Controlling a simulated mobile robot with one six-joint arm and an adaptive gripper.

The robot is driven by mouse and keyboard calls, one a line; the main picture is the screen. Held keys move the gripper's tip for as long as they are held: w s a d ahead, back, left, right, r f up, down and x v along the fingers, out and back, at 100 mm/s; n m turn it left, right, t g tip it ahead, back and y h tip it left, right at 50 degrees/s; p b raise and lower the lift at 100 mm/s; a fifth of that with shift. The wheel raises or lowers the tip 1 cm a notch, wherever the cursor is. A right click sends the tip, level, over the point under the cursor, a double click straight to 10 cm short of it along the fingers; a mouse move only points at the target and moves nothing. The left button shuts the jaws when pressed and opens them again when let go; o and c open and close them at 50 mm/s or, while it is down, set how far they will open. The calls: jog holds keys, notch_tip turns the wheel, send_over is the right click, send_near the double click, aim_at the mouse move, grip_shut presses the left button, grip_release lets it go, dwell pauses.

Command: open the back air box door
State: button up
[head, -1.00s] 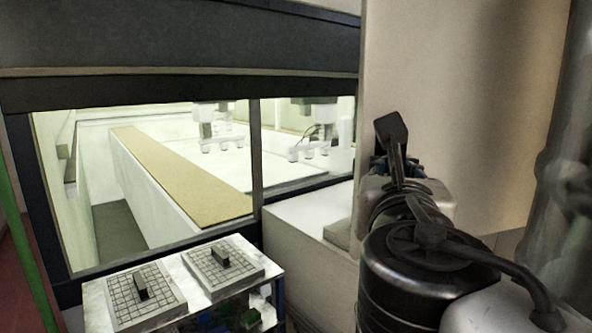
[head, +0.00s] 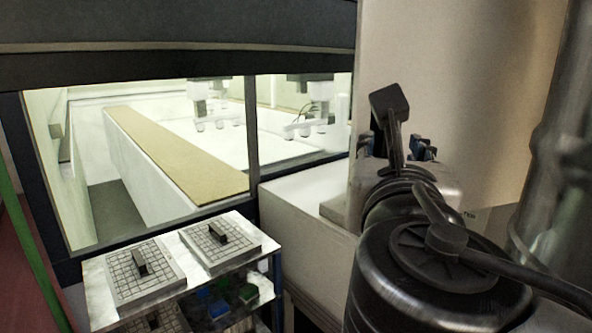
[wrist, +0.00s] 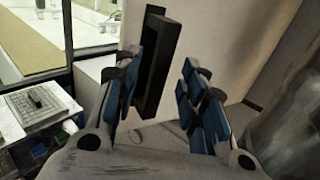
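A tall beige panel (head: 455,70), likely the air box door, fills the right of the head view behind my arm. In the wrist view a black upright bar handle (wrist: 163,62) stands out from the beige panel (wrist: 222,35). My gripper (wrist: 163,76), with blue-padded fingers, is open. In the picture the handle lies between the fingers, closer to the left one; I cannot tell whether it touches or how deep it sits.
A glazed booth (head: 140,60) with spray heads inside stands at the left. A shelf cart (head: 90,270) with gridded plates stands in front of it, left of my arm. A pale ledge (head: 300,210) lies between booth and panel. A grey, blurred column-like surface (head: 560,150) is at the far right.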

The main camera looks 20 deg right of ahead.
jog(key=v, duration=0.8)
dwell(0.4)
jog(key=shift+s, duration=0.15)
jog(key=shift+f, duration=0.1)
notch_tip(320, 180, down, 29)
jog(key=s+m+g+y+b, duration=0.2)
jog(key=m+g+y+b, duration=0.1)
jog(key=m+g+b, duration=0.7)
jog(key=a+f+m+y+b, duration=0.3)
jog(key=f+m, duration=0.6)
jog(key=s+a+f+m+y+b, duration=0.1)
jog(key=a+f+m+y+b, duration=0.2)
jog(key=f+m, duration=0.7)
jog(key=shift+s+m+g+y+b, duration=0.3)
